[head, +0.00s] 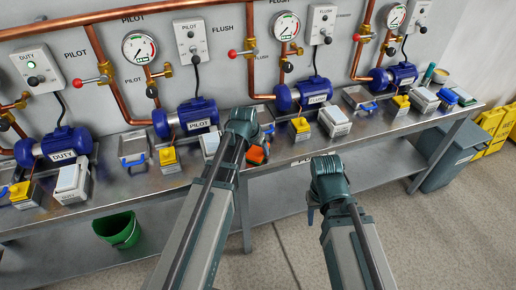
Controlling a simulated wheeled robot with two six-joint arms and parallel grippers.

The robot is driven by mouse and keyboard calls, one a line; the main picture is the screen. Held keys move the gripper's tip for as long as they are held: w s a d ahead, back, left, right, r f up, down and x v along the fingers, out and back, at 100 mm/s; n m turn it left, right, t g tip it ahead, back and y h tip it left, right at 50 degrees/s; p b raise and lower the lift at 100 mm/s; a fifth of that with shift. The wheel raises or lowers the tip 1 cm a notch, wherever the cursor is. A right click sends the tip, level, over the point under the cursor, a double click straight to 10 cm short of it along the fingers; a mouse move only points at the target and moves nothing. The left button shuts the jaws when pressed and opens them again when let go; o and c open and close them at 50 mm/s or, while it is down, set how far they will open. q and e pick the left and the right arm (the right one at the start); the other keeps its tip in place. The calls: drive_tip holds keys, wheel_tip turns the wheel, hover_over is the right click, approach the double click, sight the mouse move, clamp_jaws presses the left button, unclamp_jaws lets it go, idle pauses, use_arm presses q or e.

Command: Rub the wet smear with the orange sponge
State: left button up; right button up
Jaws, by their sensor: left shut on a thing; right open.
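My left gripper (258,143) is over the front part of the steel bench, between the PILOT and FLUSH pumps. It is shut on the orange sponge (257,155), which shows just to the right of my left wrist, low near the bench's front edge. My wrist hides most of the fingers and part of the sponge. I cannot tell whether the sponge touches the bench. I cannot make out the wet smear. My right gripper (312,208) is open and empty, in front of the bench edge; its fingers are mostly hidden behind its wrist.
The steel bench (285,158) carries blue pumps, such as the PILOT pump (190,118), with yellow-topped holders, white-topped boxes and metal trays along it. Copper pipes and gauges line the wall behind. A green bucket (118,230) stands below, and a grey bin (450,155) at the right.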

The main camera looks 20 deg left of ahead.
use_arm(q)
drive_tip(key=shift+d+r+p, duration=0.1)
drive_tip(key=shift+r+p, duration=2.7)
drive_tip(key=shift+r, duration=0.15)
wheel_tip(320, 180, up, 3)
drive_tip(key=p, duration=0.3)
drive_tip(key=shift+r, duration=0.1)
